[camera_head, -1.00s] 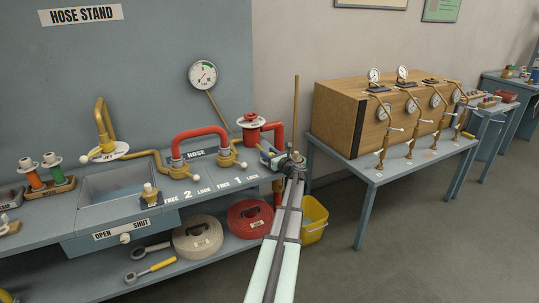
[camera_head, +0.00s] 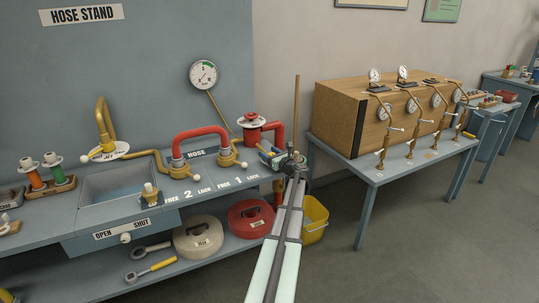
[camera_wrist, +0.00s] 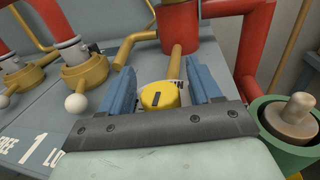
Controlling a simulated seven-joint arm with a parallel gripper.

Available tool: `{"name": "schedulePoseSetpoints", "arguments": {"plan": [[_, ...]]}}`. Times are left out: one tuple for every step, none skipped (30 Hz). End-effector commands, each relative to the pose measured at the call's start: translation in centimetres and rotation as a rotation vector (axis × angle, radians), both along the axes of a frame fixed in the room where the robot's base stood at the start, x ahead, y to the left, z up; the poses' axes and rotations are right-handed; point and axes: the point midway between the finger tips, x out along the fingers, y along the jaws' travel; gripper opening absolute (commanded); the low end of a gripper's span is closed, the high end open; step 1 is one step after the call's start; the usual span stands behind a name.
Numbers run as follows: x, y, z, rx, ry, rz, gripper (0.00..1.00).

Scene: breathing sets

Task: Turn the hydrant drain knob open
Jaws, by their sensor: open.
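A round yellow knob (camera_wrist: 160,96) with a dark slot mark sits in front of the red hydrant in the wrist view. My gripper (camera_wrist: 161,77) is open, with one blue finger on each side of the knob; I cannot tell whether either finger touches it. The red hydrant (camera_head: 251,133) stands at the right end of the bench in the head view, and its red body (camera_wrist: 178,28) also shows at the top of the wrist view. A white label behind the knob is mostly hidden. In the head view my gripper (camera_head: 268,152) hides the knob.
A hose coupling with a white-ball lever (camera_wrist: 77,103) lies left of my gripper. A green-rimmed part with a pale knob (camera_wrist: 296,118) is close on the right. The red hose (camera_head: 202,137) arches over the bench. A yellow bucket (camera_head: 314,218) stands below on the floor.

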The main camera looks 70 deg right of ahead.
Motion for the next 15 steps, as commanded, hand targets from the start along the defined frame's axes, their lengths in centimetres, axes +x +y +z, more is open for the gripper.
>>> {"name": "schedulePoseSetpoints", "arguments": {"plan": [[-0.1,0.1,0.0,0.000,0.000,0.000,0.63],[-0.2,0.2,0.0,0.000,0.000,0.000,0.63],[-0.4,0.4,0.0,0.000,0.000,-0.001,0.63],[-0.7,0.5,0.0,0.000,0.000,-0.001,0.63],[-0.9,0.7,0.0,0.000,0.000,-0.001,0.63],[-1.3,1.0,0.0,0.000,0.000,-0.001,0.63],[-1.7,1.3,0.0,0.000,0.000,-0.002,0.63],[-2.1,1.6,0.0,0.000,0.000,-0.002,0.63],[-2.7,2.1,0.0,0.000,0.000,-0.002,0.63],[-3.2,2.4,0.0,0.000,0.000,-0.002,0.63],[-3.7,2.8,0.0,0.000,0.000,-0.002,0.63],[-4.3,3.2,0.0,0.001,0.001,-0.002,0.63],[-4.9,3.6,0.0,0.001,0.001,-0.003,0.63],[-5.4,3.9,0.0,0.001,0.001,-0.002,0.63],[-6.0,4.4,0.0,0.001,0.001,-0.002,0.63]]}}
